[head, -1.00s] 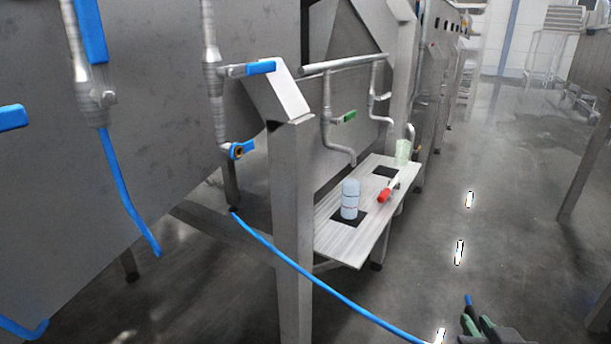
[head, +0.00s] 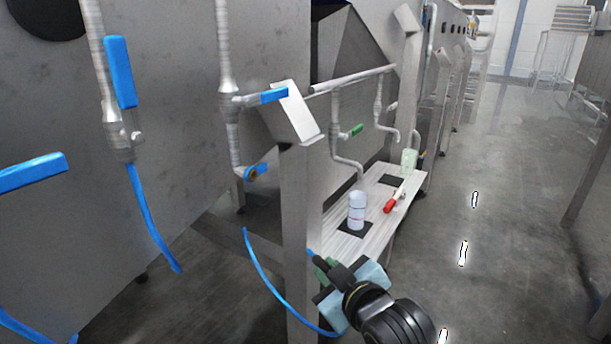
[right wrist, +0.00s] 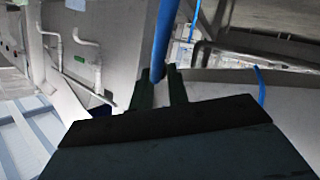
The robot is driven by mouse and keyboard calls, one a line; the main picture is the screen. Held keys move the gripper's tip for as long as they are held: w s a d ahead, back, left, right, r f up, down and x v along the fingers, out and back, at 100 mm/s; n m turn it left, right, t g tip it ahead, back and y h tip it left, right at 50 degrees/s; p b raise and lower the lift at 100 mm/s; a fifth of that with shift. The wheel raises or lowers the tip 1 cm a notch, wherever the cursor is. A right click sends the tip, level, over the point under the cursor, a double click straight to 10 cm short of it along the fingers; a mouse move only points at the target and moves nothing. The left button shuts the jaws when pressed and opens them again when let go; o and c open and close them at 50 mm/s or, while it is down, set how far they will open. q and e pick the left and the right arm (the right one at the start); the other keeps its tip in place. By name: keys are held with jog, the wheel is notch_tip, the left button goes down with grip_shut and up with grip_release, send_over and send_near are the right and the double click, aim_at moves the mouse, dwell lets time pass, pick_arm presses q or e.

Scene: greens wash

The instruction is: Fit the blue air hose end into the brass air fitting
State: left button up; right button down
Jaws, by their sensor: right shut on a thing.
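The brass air fitting (head: 252,173) sits at the lower end of a steel pipe, beside a small blue handle. My right gripper (head: 317,263) is shut on the blue air hose end (head: 310,252), whose short tip sticks out past the fingers. The gripper is below and to the right of the fitting in the head view, in front of the steel post, with the hose end apart from the fitting. In the right wrist view the blue hose (right wrist: 162,45) runs up from between the two dark fingers (right wrist: 160,80). My left gripper is not in view.
A steel post (head: 302,200) stands beside the fitting. A shelf (head: 345,243) holds a white bottle (head: 356,210), a red-handled tool (head: 390,206) and a pale green cup (head: 409,159). Another blue hose (head: 152,225) hangs at left. The floor to the right is open.

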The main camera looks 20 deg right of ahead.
aim_at(316, 263)
jog(key=w+r+n+t+y+p, duration=0.1)
jog(key=r+n+y+p, duration=0.1)
jog(key=r+n+p, duration=0.3)
jog(key=w+a+r+n+t+y+p, duration=0.1)
jog(key=w+r+n+y+p, duration=0.1)
jog(key=r+n+p, duration=0.3)
notch_tip(316, 263, up, 3)
jog(key=n, duration=0.5)
jog(key=shift+w+a+r+n+t+y+p, duration=0.2)
jog(key=shift+n+t+y+p, duration=0.1)
jog(key=shift+t+p, duration=0.1)
jog(key=shift+w+a, duration=0.85)
jog(key=shift+w, duration=0.25)
jog(key=shift+w+a, duration=0.85)
jog(key=shift+w, duration=0.25)
jog(key=shift+p, duration=0.9)
jog(key=shift+w+a, duration=0.85)
jog(key=shift+w, duration=0.2)
